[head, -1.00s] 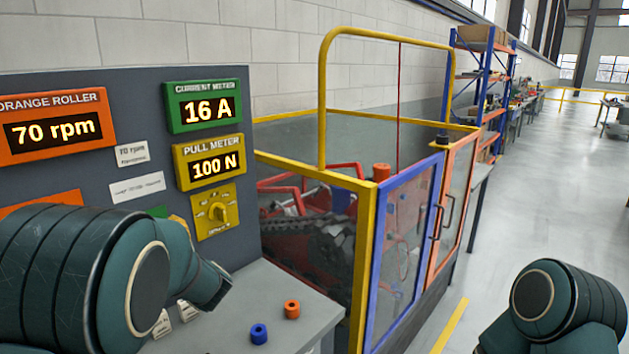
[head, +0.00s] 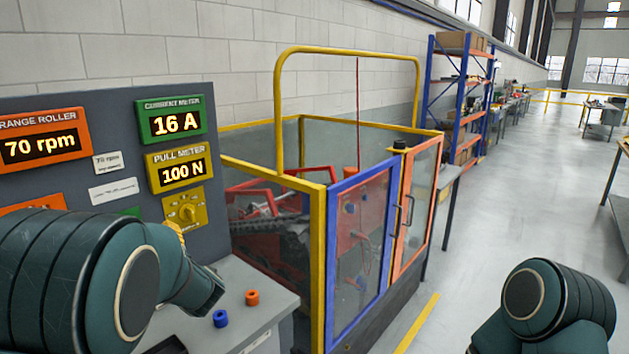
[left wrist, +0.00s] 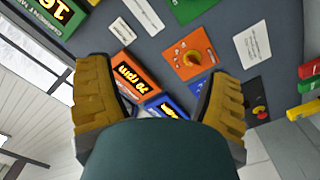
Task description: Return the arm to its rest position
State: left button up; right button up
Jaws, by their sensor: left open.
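My left arm (head: 60,270) comes in from the left in the head view, dark green and bent, in front of the grey control panel (head: 105,135). In the left wrist view my left gripper (left wrist: 162,78) is open and empty. Its yellow-brown ribbed fingers are spread apart and face the panel, with an orange dial plate (left wrist: 188,60) and an orange display (left wrist: 133,74) seen between them. In the head view the arm mostly hides this gripper. My right arm (head: 550,305) shows at the lower right; its gripper is outside the picture.
A yellow-framed enclosure (head: 318,265) holding a tracked carrier stands beyond. Open floor (head: 510,215) lies to the right.

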pick_arm(q)
notch_tip(320, 180, down, 17)
jog(key=d+m+h+b, duration=0.2)
jog(key=d+m+h, duration=0.1)
jog(key=m+h, duration=0.2)
jog(key=s+d+f+m+g+h+b, duration=0.2)
jog(key=s+d+f+m+h, duration=0.15)
jog(key=f, duration=0.65)
jog(key=s+d+f+m+g+h+b, duration=0.1)
jog(key=s+d+f+m+h, duration=0.2)
jog(key=f, duration=0.6)
jog(key=s+d+f+m+g+h+b, duration=0.2)
jog(key=s+d+f, duration=0.4)
jog(key=s, duration=0.4)
jog(key=s+d+f+m+g+h+b, duration=0.2)
jog(key=s+d+f+m+g+h, duration=0.1)
jog(key=s+d+f, duration=0.4)
jog(key=s+d+g+h, duration=0.1)
jog(key=s+g, duration=0.1)
jog(key=s, duration=0.1)
jog(key=shift+s+f, duration=0.25)
jog(key=shift+m, duration=0.25)
jog(key=c, duration=0.5)
jog(key=shift+a, duration=0.15)
jog(key=shift+c, duration=0.5)
